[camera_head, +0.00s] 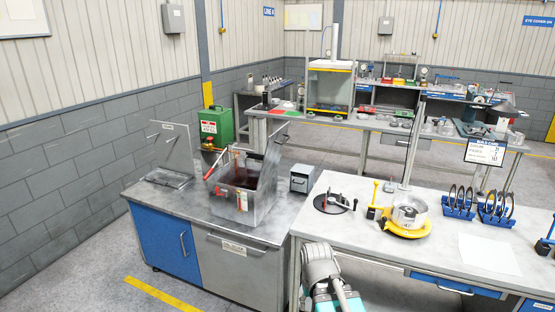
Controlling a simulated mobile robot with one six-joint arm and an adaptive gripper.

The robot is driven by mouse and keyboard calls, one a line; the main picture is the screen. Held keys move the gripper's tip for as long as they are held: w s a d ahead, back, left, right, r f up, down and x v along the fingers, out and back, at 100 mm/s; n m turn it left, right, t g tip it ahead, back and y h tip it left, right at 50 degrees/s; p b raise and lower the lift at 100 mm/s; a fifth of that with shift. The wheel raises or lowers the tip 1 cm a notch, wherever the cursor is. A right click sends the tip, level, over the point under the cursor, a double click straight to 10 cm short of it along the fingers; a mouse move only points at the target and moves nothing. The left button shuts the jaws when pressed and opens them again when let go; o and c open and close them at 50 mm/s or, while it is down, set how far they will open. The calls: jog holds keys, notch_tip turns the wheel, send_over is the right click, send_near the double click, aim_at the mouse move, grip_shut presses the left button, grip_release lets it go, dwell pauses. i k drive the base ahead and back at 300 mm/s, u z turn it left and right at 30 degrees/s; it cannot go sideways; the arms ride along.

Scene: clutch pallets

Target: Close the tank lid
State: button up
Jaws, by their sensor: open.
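The tank (241,214) is an open-topped grey metal box on the left bench, with dark reddish-brown liquid inside. Its lid (271,152) is raised, standing steeply tilted at the tank's right side, with a bar handle (283,139) near its top. A red-handled item (215,165) lies at the tank's left rim, and something brownish stands in the opening. My arm (322,265) shows at the bottom centre, in front of the benches and well short of the tank. My gripper's fingers cannot be seen.
An upright metal panel over a flat tray (168,178) stands left of the tank. A small grey box (301,178) stands to its right. A green can (216,125) is behind. The right bench (340,225) holds a black disc (331,203), a yellow fixture (407,229) and blue racks (458,208).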

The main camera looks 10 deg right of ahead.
aim_at(276, 141)
jog(key=u, duration=0.1)
jog(key=i, duration=1)
jog(key=z, duration=0.1)
